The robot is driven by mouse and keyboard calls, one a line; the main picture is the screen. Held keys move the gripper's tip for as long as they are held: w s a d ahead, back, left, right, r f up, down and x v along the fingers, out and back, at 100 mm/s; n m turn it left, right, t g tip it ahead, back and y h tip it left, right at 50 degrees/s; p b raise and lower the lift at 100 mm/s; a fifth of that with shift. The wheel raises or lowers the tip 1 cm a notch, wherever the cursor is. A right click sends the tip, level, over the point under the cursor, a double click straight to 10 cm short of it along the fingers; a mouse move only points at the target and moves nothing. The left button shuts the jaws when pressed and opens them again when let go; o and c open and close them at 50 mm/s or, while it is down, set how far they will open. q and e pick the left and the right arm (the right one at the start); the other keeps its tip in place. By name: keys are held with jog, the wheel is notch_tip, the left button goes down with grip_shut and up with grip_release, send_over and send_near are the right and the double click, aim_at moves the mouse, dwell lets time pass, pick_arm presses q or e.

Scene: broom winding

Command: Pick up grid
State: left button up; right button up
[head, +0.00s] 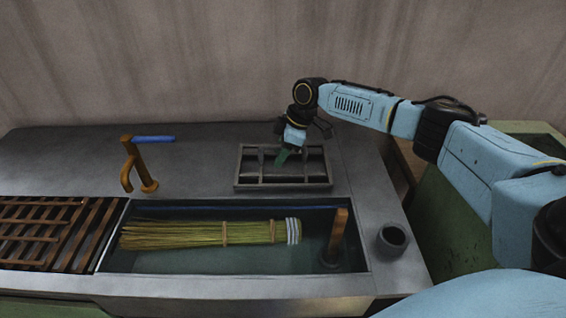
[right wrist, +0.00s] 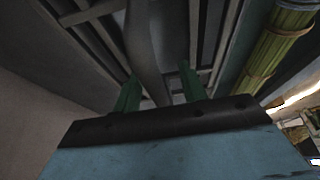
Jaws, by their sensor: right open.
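The grid (head: 263,184) is a dark metal frame with crossing bars. It lies flat on the grey counter behind the sink in the head view. My right gripper (head: 284,158) points down over the grid's middle. In the right wrist view its two green fingers (right wrist: 158,88) are apart, with grid bars (right wrist: 95,12) beyond them. Nothing is held between them. I cannot tell whether the fingertips touch the bars. My left gripper is not in view.
A sink (head: 180,266) in front of the grid holds a straw broom (head: 190,233) and a wooden-handled tool (head: 338,232). An orange tap with a blue handle (head: 148,139) stands left. A wooden rack (head: 40,232) and a grey cup (head: 392,239) flank the sink.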

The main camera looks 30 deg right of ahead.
grip_shut()
jog(key=shift+w+r, duration=0.1)
dwell(0.3)
